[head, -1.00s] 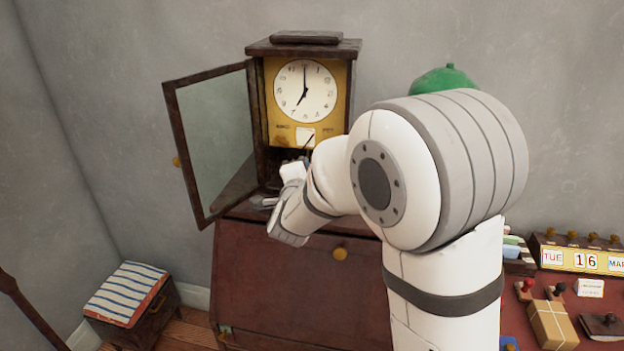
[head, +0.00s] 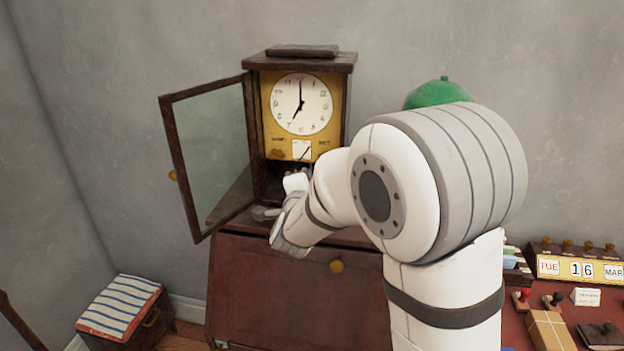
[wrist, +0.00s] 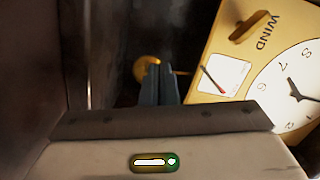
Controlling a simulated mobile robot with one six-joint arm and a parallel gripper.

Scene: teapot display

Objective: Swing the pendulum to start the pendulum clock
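The pendulum clock (head: 301,104) stands on a dark red cabinet, with its glass door (head: 212,150) swung open to the left. Its hands read about seven o'clock. In the wrist view, the clock's yellow face panel (wrist: 228,62) is at the right, marked "WIND". A round brass disc (wrist: 148,69), apparently the pendulum bob, shows in the dark case behind my fingertips. My gripper (wrist: 159,66) points into the case. Its two fingers look closed together, overlapping the disc in the picture; I cannot tell whether they touch it. In the head view, my arm hides part of the lower case.
The open door and the case walls stand close around my gripper. The cabinet (head: 290,285) has a round brass knob. A green object (head: 437,92) is partly hidden behind my arm. A date display (head: 580,265), stamps and a parcel are at the right. A striped-top stool (head: 120,307) is lower left.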

